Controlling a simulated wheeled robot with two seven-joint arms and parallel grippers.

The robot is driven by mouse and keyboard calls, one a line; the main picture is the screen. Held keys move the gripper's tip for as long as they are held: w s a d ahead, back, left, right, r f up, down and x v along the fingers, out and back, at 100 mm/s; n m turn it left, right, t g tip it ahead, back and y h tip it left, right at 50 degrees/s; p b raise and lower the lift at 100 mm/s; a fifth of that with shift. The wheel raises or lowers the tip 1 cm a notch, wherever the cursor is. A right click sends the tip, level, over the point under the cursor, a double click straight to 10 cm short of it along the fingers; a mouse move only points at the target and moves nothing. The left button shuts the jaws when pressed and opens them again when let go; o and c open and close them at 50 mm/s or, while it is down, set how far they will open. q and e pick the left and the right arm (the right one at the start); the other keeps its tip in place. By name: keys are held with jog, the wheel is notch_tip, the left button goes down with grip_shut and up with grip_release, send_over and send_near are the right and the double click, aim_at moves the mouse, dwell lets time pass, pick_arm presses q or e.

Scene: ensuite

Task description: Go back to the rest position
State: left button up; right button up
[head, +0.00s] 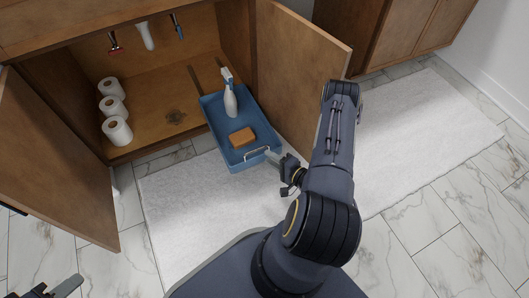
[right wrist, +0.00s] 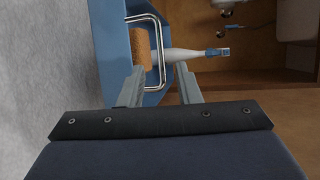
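My right gripper (head: 274,157) is at the front end of the blue caddy (head: 213,128), beside its metal handle (head: 257,152). In the right wrist view its two fingers (right wrist: 161,84) stand apart, and the handle (right wrist: 161,50) reaches into the space by their tips. I cannot tell if they touch it. My left gripper (head: 58,289) shows only in part at the bottom left corner of the head view; its fingertips are not clear.
The caddy holds a spray bottle (head: 231,100) and an orange-brown sponge (head: 242,136); it sticks out of the open cabinet. Open doors stand left (head: 60,165) and right (head: 305,75). Several toilet rolls (head: 117,130) stand inside. A white rug (head: 185,205) covers the floor in front.

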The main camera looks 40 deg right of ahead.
jog(key=shift+s, duration=0.2)
dwell(0.4)
jog(key=w+a+r+n+g+y, duration=0.1)
jog(key=w+a+r+n+y, duration=0.15)
jog(key=r, duration=0.35)
jog(key=w+a+r+n+g+y, duration=0.1)
jog(key=a+r+y, duration=0.15)
jog(key=r, duration=0.35)
jog(key=w+a+r+n+y, duration=0.2)
jog(key=r+y, duration=0.2)
jog(key=r, duration=0.2)
jog(key=s+a+r+n+g+y, duration=0.1)
jog(key=s+a+r+n+g, duration=0.1)
jog(key=a+r+n+g, duration=0.3)
jog(key=s+a+r+n+g+y, duration=0.1)
jog(key=s+a+r+g+y, duration=0.2)
jog(key=r, duration=0.4)
jog(key=s+a+r+n+g+h, duration=0.2)
jog(key=s+h, duration=0.1)
jog(key=s, duration=0.2)
jog(key=s+a+r+n+g+h, duration=0.2)
jog(key=s+a+r+h, duration=0.1)
jog(key=s, duration=0.2)
jog(key=s+d+r+t+h, duration=0.1)
jog(key=s+d+t+h, duration=0.3)
jog(key=h, duration=0.2)
notch_tip(320, 180, up, 37)
jog(key=p, duration=3.7)
jog(key=shift+r, duration=0.15)
